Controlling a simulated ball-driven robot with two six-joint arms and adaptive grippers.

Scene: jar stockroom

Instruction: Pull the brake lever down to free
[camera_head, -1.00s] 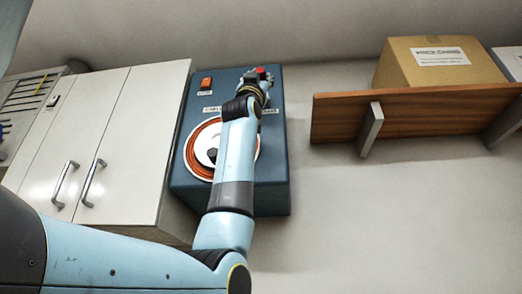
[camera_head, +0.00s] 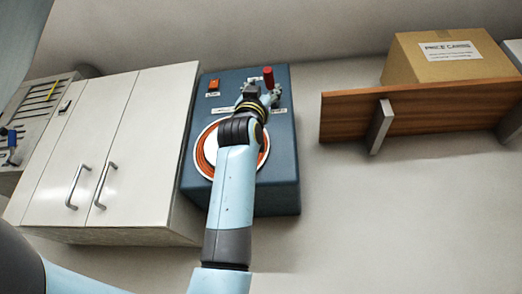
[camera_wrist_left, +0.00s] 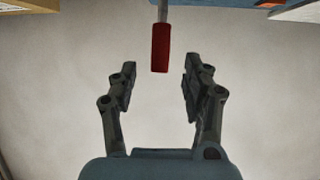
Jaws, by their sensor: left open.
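The brake lever (camera_head: 268,77) has a red grip and stands up from the top right of a blue machine box (camera_head: 285,150) in the head view. In the left wrist view its red grip (camera_wrist_left: 160,50) hangs from a grey rod at the top middle. My left gripper (camera_head: 262,96) is just below the red grip in the head view. In the wrist view its two fingers (camera_wrist_left: 160,84) are open and empty, with the grip's end appearing between their tips, touching neither. The lever's base is partly hidden by the gripper. My right gripper is not in view.
The box carries an orange switch (camera_head: 213,85) and an orange-ringed white disc (camera_head: 206,160), partly behind my arm. A white cabinet (camera_head: 110,140) stands at left. At right a wooden board (camera_head: 430,110) stands before a cardboard box (camera_head: 440,65). Floor right of the machine is clear.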

